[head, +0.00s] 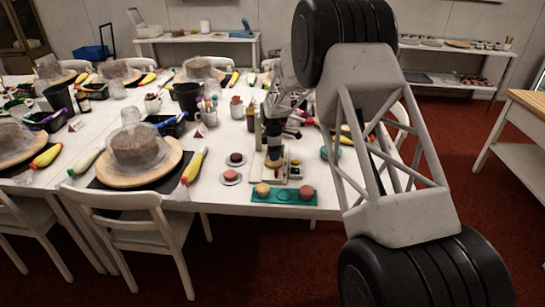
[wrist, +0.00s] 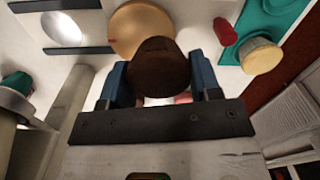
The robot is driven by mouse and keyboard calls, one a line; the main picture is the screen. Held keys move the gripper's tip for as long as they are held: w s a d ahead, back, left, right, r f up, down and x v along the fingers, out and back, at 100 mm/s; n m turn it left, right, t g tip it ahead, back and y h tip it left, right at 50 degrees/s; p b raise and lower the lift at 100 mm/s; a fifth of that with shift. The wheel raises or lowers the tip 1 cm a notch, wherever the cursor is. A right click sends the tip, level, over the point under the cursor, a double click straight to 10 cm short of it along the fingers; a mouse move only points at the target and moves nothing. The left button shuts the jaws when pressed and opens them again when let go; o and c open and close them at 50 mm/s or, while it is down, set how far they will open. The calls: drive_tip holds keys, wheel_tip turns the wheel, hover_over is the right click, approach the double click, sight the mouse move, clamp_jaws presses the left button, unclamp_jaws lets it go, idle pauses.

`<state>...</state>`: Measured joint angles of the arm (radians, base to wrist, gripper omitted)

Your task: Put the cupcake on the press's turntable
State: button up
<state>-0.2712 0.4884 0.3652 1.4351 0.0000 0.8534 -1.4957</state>
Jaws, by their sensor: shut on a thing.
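My gripper (wrist: 160,80) is shut on a dark brown cupcake (wrist: 161,62), with a blue finger on each side of it. In the wrist view the cupcake overlaps the lower edge of a round tan turntable (wrist: 139,22); I cannot tell whether they touch. In the head view my gripper (head: 275,148) is low over the press base (head: 292,179) near the table's front edge. The held cupcake and the turntable are too small and covered there to tell apart clearly.
A teal tray (head: 284,198) in front holds a yellowish cupcake (head: 262,189) and a red one (head: 307,192). Two saucers with cakes (head: 231,176) (head: 236,159) stand to the left. Bottles (head: 257,130) stand close behind. A large cake board (head: 150,178) is farther left.

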drive_tip(key=shift+w+a+f, duration=0.1)
drive_tip(key=shift+w+a, duration=0.05)
drive_tip(key=shift+w, duration=0.4)
drive_tip(key=shift+w+a, duration=0.15)
drive_tip(key=shift+w, duration=0.4)
drive_tip(key=shift+f, duration=1.75)
drive_tip(key=shift+f, duration=0.1)
drive_tip(key=o, duration=1)
wheel_tip(320, 180, up, 12)
